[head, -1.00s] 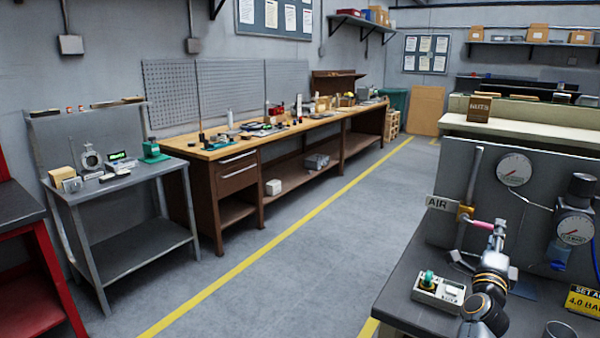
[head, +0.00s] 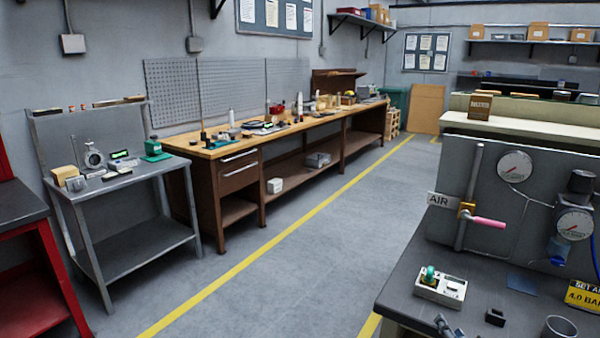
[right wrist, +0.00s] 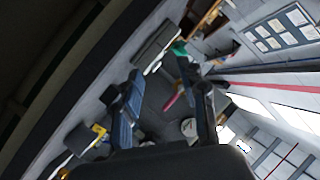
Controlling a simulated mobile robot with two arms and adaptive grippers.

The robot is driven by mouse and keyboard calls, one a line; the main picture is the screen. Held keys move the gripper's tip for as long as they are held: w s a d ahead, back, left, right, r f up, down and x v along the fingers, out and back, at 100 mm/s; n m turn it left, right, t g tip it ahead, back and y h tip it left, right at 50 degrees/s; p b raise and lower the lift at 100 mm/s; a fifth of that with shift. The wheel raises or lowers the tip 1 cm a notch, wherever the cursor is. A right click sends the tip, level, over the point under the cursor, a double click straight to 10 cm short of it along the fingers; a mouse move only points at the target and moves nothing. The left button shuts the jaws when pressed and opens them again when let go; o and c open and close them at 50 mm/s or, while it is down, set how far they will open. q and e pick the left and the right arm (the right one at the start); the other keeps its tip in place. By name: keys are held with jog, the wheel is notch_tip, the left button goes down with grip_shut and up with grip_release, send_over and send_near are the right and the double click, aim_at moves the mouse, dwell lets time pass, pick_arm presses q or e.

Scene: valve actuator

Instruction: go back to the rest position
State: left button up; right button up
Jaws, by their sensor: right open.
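My right gripper (head: 466,322) shows only in part at the bottom edge of the head view, low over the grey bench. Its dark fingers are spread in the right wrist view (right wrist: 165,108), with nothing between the pads. The valve's pink handle (head: 488,222) points to the right from the brass valve body (head: 466,210) on the upright pipe, clear of the gripper. A pink bar, likely this handle, also shows beyond the fingers in the right wrist view (right wrist: 172,101). My left gripper is out of view.
The bench (head: 400,285) holds a pale box with a green knob (head: 440,288), a blue pad (head: 522,283) and a cup (head: 559,328). A panel with gauges (head: 514,166) stands behind. A grey table (head: 130,180) and open floor lie left.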

jog(key=s+a+f+n+g+y, duration=0.1)
jog(key=s+a+f+n+g, duration=0.25)
jog(key=s, duration=0.75)
jog(key=s+a+f+n+g+y, duration=0.1)
jog(key=s+a+f+n+g, duration=0.3)
jog(key=s, duration=0.6)
jog(key=s+a+f+n+g, duration=0.3)
jog(key=s+a+f, duration=0.2)
jog(key=s, duration=0.6)
notch_tip(320, 180, down, 31)
jog(key=s+g+b, duration=0.1)
jog(key=s+b, duration=0.1)
jog(key=b, duration=0.2)
jog(key=s+d+f+g+b, duration=0.1)
jog(key=s+d+f+b, duration=0.1)
jog(key=s+f, duration=1.4)
jog(key=shift+s+d+f+n, duration=0.15)
jog(key=shift+d+f+n, duration=0.3)
jog(key=shift+f, duration=0.45)
jog(key=shift+g, duration=0.25)
